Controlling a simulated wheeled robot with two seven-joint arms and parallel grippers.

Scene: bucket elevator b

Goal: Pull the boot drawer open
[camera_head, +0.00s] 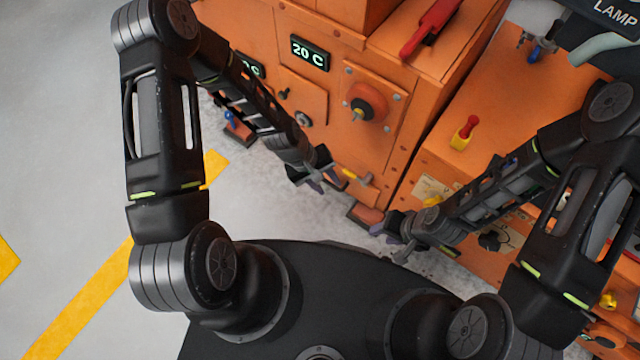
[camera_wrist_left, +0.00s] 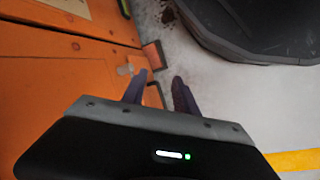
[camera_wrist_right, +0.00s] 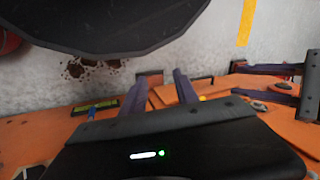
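The orange machine (camera_head: 340,130) has a low front panel with a small orange-yellow handle (camera_head: 352,176) near its bottom edge; this looks like the boot drawer's pull, but I cannot be sure. Drawer seams are hard to make out.
A second orange housing (camera_head: 480,130) with a red-and-yellow lever (camera_head: 465,132) stands at the right. Dark spilled material (camera_wrist_right: 88,66) lies on the floor. Open grey floor (camera_head: 60,130) lies to the left.

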